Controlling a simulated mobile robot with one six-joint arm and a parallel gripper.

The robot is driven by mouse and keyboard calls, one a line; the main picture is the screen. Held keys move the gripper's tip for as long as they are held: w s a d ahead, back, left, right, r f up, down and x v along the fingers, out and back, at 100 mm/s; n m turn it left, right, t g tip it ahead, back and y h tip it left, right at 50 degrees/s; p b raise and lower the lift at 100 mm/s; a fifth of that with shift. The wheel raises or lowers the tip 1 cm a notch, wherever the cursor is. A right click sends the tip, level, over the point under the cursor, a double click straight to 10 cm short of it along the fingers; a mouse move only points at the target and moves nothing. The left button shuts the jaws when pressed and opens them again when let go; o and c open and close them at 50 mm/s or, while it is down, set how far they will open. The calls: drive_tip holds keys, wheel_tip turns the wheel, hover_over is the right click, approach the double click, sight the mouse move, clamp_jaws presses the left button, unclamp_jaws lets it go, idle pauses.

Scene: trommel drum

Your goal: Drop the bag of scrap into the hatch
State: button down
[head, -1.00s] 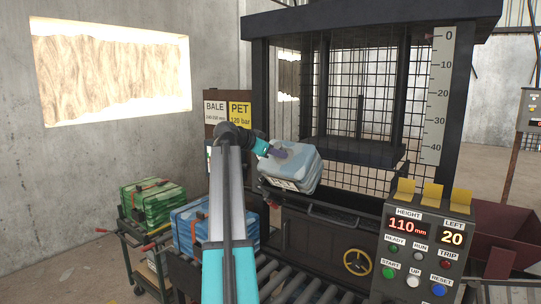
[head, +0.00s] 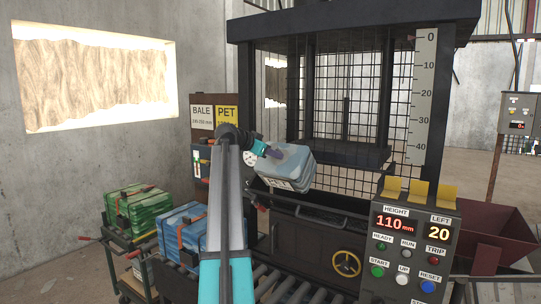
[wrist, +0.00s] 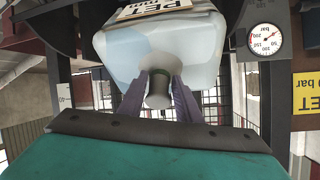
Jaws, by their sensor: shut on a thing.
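My gripper (head: 270,152) is shut on the grip of a pale blue-grey, block-shaped bag (head: 290,168) with a white label. In the wrist view, the dark fingers (wrist: 160,92) close around a grey knob that stands out from the bag (wrist: 190,45). The bag hangs tilted in the air in front of the caged press (head: 346,110), above its dark lower front. No opening clearly identifiable as the hatch shows; the bag hides part of the press front.
A green bale (head: 137,207) and a blue bale (head: 182,232) sit at the lower left. Rollers (head: 285,290) run below the arm. A control panel (head: 408,240) stands at the right, before a dark red hopper (head: 490,228). The press has a mesh cage and posts.

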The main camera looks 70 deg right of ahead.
drive_tip(key=shift+r, duration=0.1)
drive_tip(key=c, duration=1.2)
unclamp_jaws()
drive_tip(key=shift+a, duration=0.15)
drive_tip(key=b+v, duration=0.4)
drive_tip(key=v, duration=0.9)
drive_tip(key=shift+a+b, duration=0.25)
drive_tip(key=shift+b, duration=0.1)
drive_tip(key=shift+w+r, duration=0.15)
drive_tip(key=shift+w, duration=0.05)
